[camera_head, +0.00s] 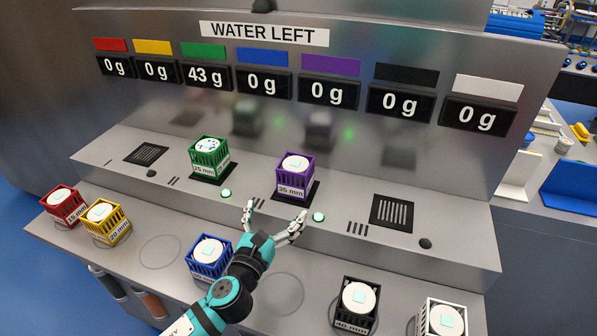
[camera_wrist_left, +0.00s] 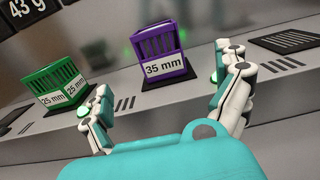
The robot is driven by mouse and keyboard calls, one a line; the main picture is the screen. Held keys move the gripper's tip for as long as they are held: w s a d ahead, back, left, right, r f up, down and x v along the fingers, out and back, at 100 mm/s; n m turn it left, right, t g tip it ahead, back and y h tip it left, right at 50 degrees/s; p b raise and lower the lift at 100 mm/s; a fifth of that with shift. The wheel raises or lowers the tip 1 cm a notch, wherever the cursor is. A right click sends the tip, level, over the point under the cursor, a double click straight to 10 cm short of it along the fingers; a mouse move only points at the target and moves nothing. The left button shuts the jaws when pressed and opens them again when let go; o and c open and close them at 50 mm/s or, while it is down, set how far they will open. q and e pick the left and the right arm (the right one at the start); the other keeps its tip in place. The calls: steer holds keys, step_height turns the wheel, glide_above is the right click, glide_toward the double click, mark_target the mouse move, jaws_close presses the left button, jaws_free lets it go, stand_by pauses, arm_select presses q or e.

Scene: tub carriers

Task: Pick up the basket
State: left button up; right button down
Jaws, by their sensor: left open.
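Several small slatted baskets with white round tops stand on the steel station. The purple basket (camera_head: 294,178), labelled 35 mm, sits on a dark pad on the raised ledge; it also shows in the left wrist view (camera_wrist_left: 159,52). The green basket (camera_head: 208,160) sits on another pad to its left and also shows in the left wrist view (camera_wrist_left: 55,86). My left gripper (camera_head: 273,222) is open and empty, just in front of and below the purple basket, fingers spread and apart from it. In the left wrist view the purple basket appears between the fingers (camera_wrist_left: 165,98). My right gripper is not in view.
On the lower shelf are the red (camera_head: 63,204), yellow (camera_head: 102,222), blue (camera_head: 209,260), black (camera_head: 356,305) and white (camera_head: 441,320) baskets. Empty pads (camera_head: 146,153) (camera_head: 392,213) lie at both ledge ends. The WATER LEFT panel (camera_head: 264,33) reads 43 g under green, 0 g elsewhere.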

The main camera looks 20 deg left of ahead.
mark_target(291, 183)
arm_select(q)
steer(key=w, duration=0.3)
steer(key=w+p, duration=0.1)
steer(key=w, duration=0.1)
steer(key=shift+w+d+r, duration=0.1)
steer(key=shift+w+r, duration=0.15)
steer(key=shift+r, duration=0.1)
steer(key=w, duration=0.3)
steer(key=shift+f, duration=0.2)
steer(key=shift+w+f, duration=0.1)
steer(key=shift+w, duration=0.5)
steer(key=shift+w+p, duration=0.2)
steer(key=shift+p, duration=0.1)
steer(key=w, duration=0.4)
steer(key=shift+w+d+f, duration=0.1)
steer(key=shift+w, duration=0.3)
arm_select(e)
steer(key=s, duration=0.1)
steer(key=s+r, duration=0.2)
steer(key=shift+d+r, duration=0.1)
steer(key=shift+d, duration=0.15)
